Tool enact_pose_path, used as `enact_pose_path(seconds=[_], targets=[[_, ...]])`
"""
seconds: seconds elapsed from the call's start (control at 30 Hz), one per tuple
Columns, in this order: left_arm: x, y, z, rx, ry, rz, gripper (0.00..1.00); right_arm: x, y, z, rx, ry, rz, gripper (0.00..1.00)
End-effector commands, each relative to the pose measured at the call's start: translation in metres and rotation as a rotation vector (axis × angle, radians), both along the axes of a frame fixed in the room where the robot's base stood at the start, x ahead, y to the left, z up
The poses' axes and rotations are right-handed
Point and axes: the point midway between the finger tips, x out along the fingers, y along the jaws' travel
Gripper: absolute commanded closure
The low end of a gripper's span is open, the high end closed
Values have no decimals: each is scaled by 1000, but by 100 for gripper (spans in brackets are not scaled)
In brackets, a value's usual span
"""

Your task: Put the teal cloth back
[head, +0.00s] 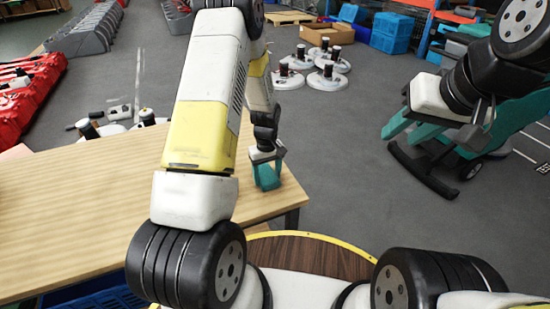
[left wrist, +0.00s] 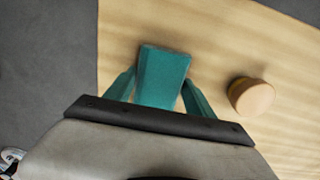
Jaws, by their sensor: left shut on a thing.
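The teal cloth (left wrist: 163,75) looks like a small flat teal block in the left wrist view. It sits between the two teal fingers of my left gripper (left wrist: 160,90), which is shut on it. In the head view my left gripper (head: 266,174) points down at the right end of the wooden table; there cloth and fingers are hard to tell apart. I cannot tell whether the cloth touches the tabletop. My right gripper (head: 411,131) is open and empty at the right, its teal fingers apart, in front of a teal machine.
A round wooden piece (left wrist: 251,96) is on the table, right of the cloth in the left wrist view. The wooden table (head: 70,205) is otherwise mostly bare. White round pads (head: 325,83) and a cardboard box (head: 327,36) lie on the floor behind. The teal machine (head: 515,118) stands at the right.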

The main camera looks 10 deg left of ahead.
Motion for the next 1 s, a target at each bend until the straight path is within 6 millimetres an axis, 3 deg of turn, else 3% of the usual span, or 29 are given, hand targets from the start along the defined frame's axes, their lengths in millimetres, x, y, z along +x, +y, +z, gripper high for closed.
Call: enact_pose_path(seconds=[0.3, 0.33, 0.43, 0.77, 0.87, 1.0], targets=[[1, 0, -2, 0, -1, 0, 75, 0, 0, 0, 0, 0, 0, 64], [1, 0, -3, 0, -2, 0, 35, 0, 0, 0, 0, 0, 0, 64], [1, 0, -2, -1, -3, 1, 16, 0, 0, 0, 0, 0, 0, 64], [1, 0, -1, -1, -3, 1, 16, 0, 0, 0, 0, 0, 0, 64], [1, 0, 6, -1, -3, 0, 16, 0, 0, 0, 0, 0, 0, 64], [2, 0, 30, -1, -6, 1, 16, 0, 0, 0, 0, 0, 0, 64]])
